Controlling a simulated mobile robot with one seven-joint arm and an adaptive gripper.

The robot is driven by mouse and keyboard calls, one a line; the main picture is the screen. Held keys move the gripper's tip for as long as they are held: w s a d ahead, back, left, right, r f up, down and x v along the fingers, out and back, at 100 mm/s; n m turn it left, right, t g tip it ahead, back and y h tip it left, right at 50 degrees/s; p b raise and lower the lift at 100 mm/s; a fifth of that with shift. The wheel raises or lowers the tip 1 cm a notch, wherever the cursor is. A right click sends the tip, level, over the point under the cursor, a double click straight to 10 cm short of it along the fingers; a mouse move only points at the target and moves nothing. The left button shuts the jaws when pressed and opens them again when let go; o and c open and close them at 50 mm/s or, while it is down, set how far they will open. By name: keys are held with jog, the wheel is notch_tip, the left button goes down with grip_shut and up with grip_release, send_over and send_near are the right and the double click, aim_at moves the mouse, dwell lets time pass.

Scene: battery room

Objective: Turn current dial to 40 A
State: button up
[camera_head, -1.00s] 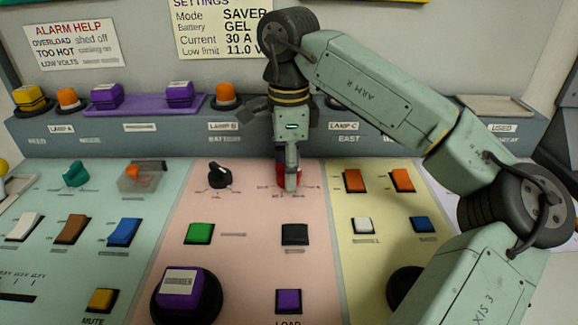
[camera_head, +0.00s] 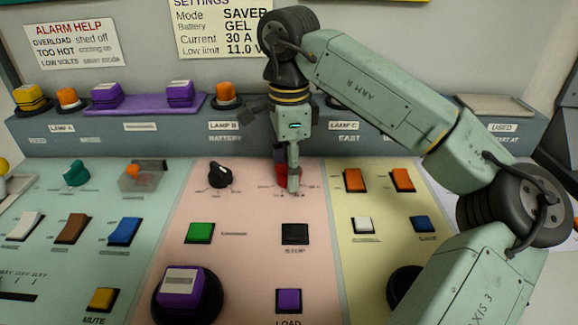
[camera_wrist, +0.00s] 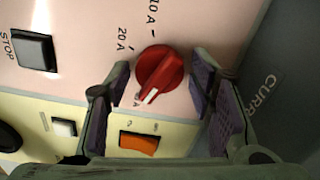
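The current dial is a red round knob (camera_wrist: 160,72) with a white pointer line. In the wrist view its line points down and slightly left, past the 20 A mark, near a label of which only an "A" shows. My gripper (camera_head: 291,180) is pointed down at the dial. Its two padded fingers stand on either side of the knob with small gaps, so it looks open. In the head view the red dial (camera_head: 281,174) is partly hidden behind a finger.
A black dial (camera_head: 219,175) is to the left on the same pink panel. A black STOP button (camera_head: 295,234) and a green button (camera_head: 200,233) lie below. Orange switches (camera_head: 355,180) are close on the right. A ledge with lamps (camera_head: 228,94) rises behind.

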jog(key=shift+o, duration=0.6)
jog(key=shift+r, duration=0.1)
notch_tip(320, 180, up, 12)
dwell(0.4)
